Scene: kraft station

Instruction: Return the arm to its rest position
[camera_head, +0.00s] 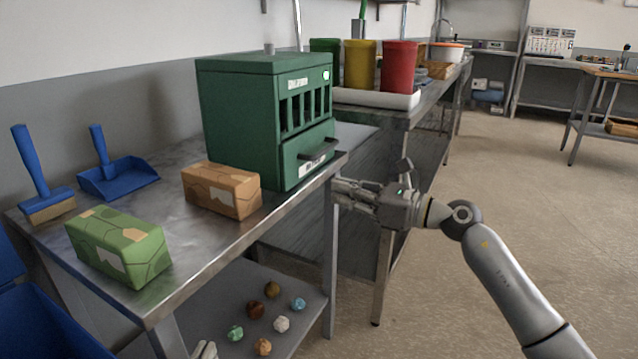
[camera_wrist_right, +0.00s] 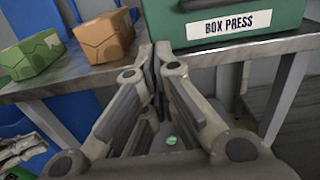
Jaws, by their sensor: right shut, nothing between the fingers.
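My right gripper (camera_head: 338,191) is shut and empty in the head view, in front of the table edge near the green press box. Its arm comes in from the lower right. In the right wrist view its fingers (camera_wrist_right: 153,68) meet just below the green press (camera_wrist_right: 230,12), labelled BOX PRESS, apart from it as far as I can tell. My left gripper (camera_head: 204,350) shows only as pale fingertips at the bottom edge of the head view. It also shows at the left of the right wrist view (camera_wrist_right: 22,150), too cut off to judge its jaws.
The steel table (camera_head: 205,240) holds a green package (camera_head: 118,247), a brown package (camera_head: 221,190), a blue brush (camera_head: 36,175) and a blue dustpan (camera_head: 118,178). Several coloured lumps lie on the lower shelf (camera_head: 205,300). Open floor (camera_head: 480,190) lies to the right.

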